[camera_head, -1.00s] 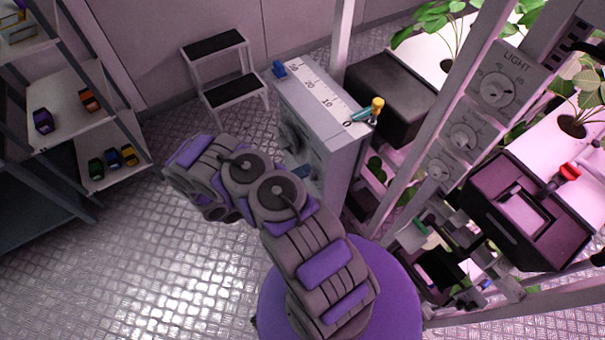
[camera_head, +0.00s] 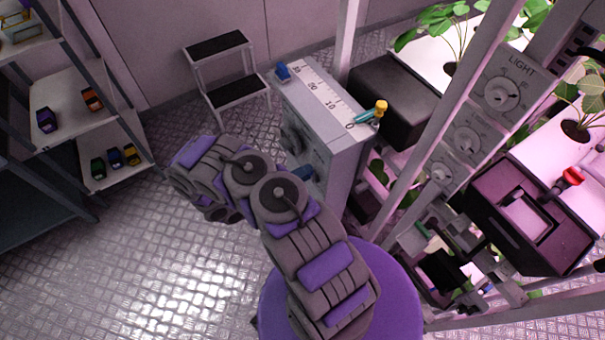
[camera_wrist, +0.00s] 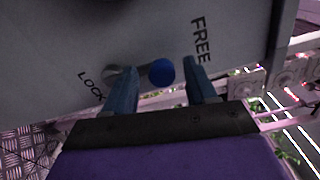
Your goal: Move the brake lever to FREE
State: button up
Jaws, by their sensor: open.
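The brake lever shows in the wrist view as a round blue knob (camera_wrist: 161,72) on a grey panel (camera_wrist: 60,40). The word LOCK is printed to its left and FREE to its upper right. The knob sits between the two labels. My gripper (camera_wrist: 162,88) is open, with one blue finger on each side of the knob. The left finger is closer to the knob than the right one; I cannot tell whether it touches.
A scale with numbers and a yellow-tipped lever (camera_head: 380,108) are on the cabinet top, with a blue piece (camera_head: 282,71) at its far end. A step stool (camera_head: 238,90) stands behind. Racks with plants and LIGHT dials (camera_head: 501,95) are close on the right. Open floor lies left.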

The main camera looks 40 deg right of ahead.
jog(key=p+v, duration=0.3)
jog(key=v, duration=1.4)
jog(key=shift+w+a, duration=0.15)
jog(key=shift+a, duration=0.05)
jog(key=s+d+r+m+g+y, duration=0.2)
jog(key=r+m+y, duration=0.2)
jog(key=r+m, duration=0.7)
jog(key=s+d+r+m+g+y, duration=0.3)
jog(key=r+m, duration=0.4)
jog(key=r, duration=0.8)
jog(key=s+a+r+m+t+y, duration=0.3)
jog(key=s+a+r+m+y, duration=0.2)
jog(key=s, duration=0.4)
jog(key=s+a+r+m+t+y, duration=0.4)
jog(key=s+a+r+m+y, duration=0.1)
jog(key=s+a+m, duration=0.3)
jog(key=shift+s+a+r+m+y, duration=0.3)
jog(key=shift+s+r+m, duration=0.1)
jog(key=shift+s+r, duration=0.45)
